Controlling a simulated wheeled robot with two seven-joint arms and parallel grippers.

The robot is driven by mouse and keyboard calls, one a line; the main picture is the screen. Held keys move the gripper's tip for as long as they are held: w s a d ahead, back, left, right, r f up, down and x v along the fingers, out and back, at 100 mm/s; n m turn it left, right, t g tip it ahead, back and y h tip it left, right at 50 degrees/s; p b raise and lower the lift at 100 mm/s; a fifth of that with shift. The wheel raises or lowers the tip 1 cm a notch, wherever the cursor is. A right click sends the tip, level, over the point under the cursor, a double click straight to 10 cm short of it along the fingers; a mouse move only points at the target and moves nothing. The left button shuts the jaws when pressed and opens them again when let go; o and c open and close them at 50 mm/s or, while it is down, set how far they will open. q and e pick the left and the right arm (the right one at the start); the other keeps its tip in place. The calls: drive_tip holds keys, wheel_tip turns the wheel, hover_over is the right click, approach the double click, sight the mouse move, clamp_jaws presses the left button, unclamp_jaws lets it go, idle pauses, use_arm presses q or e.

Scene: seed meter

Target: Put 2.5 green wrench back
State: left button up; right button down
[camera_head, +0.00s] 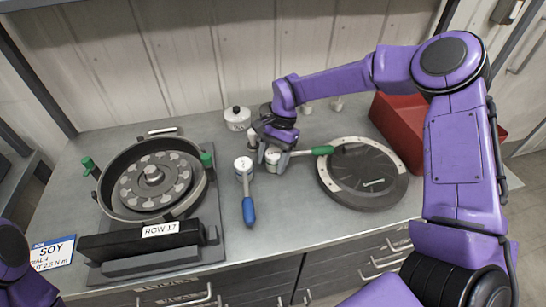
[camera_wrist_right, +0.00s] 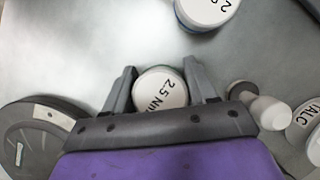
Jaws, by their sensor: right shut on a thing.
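The green-handled wrench (camera_head: 322,151) has a round white head marked 2.5 N m, which shows in the right wrist view (camera_wrist_right: 162,92). My right gripper (camera_head: 275,162) is shut on that head, one finger on each side, at the middle of the bench. The handle points right, toward the round dark cover. I cannot tell whether the wrench touches the bench. A blue-handled wrench (camera_head: 248,208) lies just left, handle toward the front; its white head also shows in the right wrist view (camera_wrist_right: 205,10). My left gripper is out of view.
The seed meter (camera_head: 112,208) stands left with a ROW 17 label (camera_head: 160,229); a SOY card (camera_head: 52,254) is at front left. The dark cover (camera_head: 365,200) lies right, before a red bin (camera_head: 400,135). A talc pot (camera_head: 237,118) and small pegs (camera_head: 337,103) stand behind.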

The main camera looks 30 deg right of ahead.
drive_tip(key=shift+f, duration=0.15)
drive_tip(key=shift+c, duration=1.7)
unclamp_jaws()
drive_tip(key=shift+r, duration=0.4)
drive_tip(key=b+v, duration=0.2)
drive_tip(key=v, duration=0.9)
drive_tip(key=shift+d+r, duration=0.2)
drive_tip(key=shift+r, duration=0.15)
